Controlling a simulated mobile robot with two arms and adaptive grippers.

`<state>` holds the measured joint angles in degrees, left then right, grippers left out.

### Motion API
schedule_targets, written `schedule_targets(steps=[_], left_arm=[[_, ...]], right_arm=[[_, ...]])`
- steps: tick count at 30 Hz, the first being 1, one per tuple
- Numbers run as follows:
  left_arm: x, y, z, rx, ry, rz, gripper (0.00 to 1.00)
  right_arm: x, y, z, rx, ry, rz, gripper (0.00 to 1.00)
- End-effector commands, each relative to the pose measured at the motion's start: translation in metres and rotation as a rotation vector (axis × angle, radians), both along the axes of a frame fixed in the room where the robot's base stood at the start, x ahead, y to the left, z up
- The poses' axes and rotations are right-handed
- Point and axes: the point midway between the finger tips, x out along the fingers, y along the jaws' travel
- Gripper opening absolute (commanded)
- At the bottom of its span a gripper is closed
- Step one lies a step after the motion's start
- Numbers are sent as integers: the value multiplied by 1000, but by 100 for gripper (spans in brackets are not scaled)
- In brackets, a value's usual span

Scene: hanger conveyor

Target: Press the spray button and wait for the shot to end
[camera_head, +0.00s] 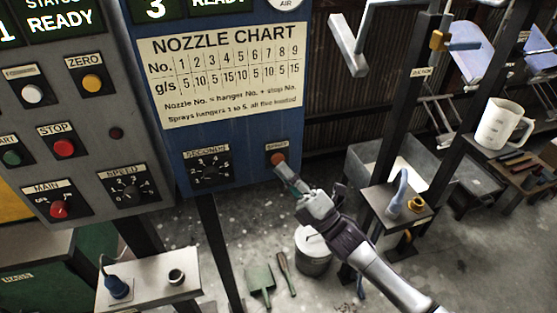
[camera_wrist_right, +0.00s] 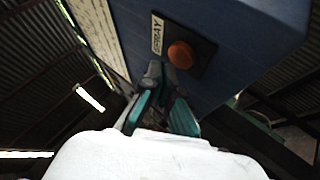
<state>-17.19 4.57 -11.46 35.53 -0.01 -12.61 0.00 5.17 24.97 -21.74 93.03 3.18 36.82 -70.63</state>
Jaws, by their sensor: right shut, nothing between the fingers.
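The orange spray button (camera_head: 278,158) sits on a black plate labelled SPRAY at the lower right of the blue panel (camera_head: 232,150). My right gripper (camera_head: 286,172) is just below the button in the head view, fingers shut and empty. In the right wrist view the button (camera_wrist_right: 181,54) shows whole, just beyond my shut fingertips (camera_wrist_right: 158,75). I cannot tell whether the fingertips touch it. My left gripper is not in view. The panel's display above the nozzle chart (camera_head: 222,70) reads READY.
A SECONDS dial (camera_head: 209,170) is left of the button on the same panel. A grey panel (camera_head: 75,130) with buttons and dials stands at the left. A bucket (camera_head: 313,250), a stand (camera_head: 390,205) and a white jug (camera_head: 498,125) are at the right.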

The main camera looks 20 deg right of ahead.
Motion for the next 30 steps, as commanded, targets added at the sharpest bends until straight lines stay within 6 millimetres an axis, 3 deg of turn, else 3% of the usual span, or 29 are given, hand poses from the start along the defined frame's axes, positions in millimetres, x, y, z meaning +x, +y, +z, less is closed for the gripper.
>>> schedule_targets(steps=[30], left_arm=[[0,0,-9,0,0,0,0]], right_arm=[[13,0,0,-1,0,-1,0]])
